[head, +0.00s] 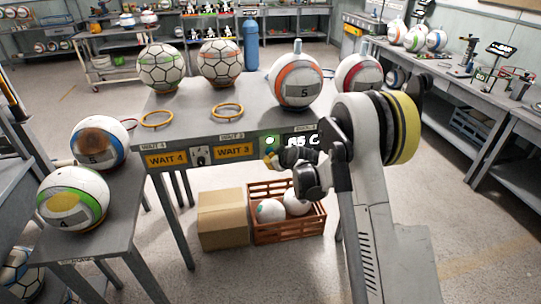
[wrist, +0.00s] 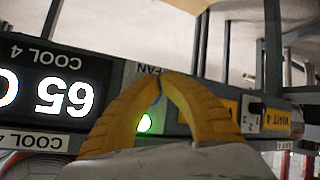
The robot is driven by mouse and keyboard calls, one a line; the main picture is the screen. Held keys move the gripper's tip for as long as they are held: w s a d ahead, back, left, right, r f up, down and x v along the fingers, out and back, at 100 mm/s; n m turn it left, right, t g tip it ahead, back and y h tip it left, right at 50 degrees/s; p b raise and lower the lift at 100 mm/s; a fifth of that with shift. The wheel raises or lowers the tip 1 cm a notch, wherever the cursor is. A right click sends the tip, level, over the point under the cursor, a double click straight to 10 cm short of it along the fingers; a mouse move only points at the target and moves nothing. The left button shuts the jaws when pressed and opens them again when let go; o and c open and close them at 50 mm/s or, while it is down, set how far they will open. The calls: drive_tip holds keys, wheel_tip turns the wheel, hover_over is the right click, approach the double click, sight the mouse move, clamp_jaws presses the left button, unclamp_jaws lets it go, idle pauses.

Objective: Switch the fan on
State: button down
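The fan control is on the front panel of the table. In the wrist view, which is upside down, a FAN label (wrist: 149,70) shows just beyond my fingertips. A round green lit part (wrist: 144,123) shows beside the left finger, partly covered by it. In the head view the green light (head: 269,141) glows on the panel just above my gripper (head: 268,159). My gripper's yellow fingers (wrist: 161,78) meet at the tips, shut, with nothing seen between them. They are in front of the fan control; whether they touch it cannot be told. My fingers may hide part of the control.
A display (wrist: 48,90) reading 65 C is beside the fan control. On its other side are WAIT 3 (head: 233,152) and WAIT 4 (head: 166,159) labels with a dial (head: 199,156). Balls (head: 297,82) and orange rings (head: 227,110) sit on the table. A crate (head: 288,225) stands below.

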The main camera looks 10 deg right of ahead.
drive_tip(key=shift+s, duration=0.3)
drive_tip(key=s, duration=0.6)
idle(0.4)
drive_tip(key=shift+d, duration=0.1)
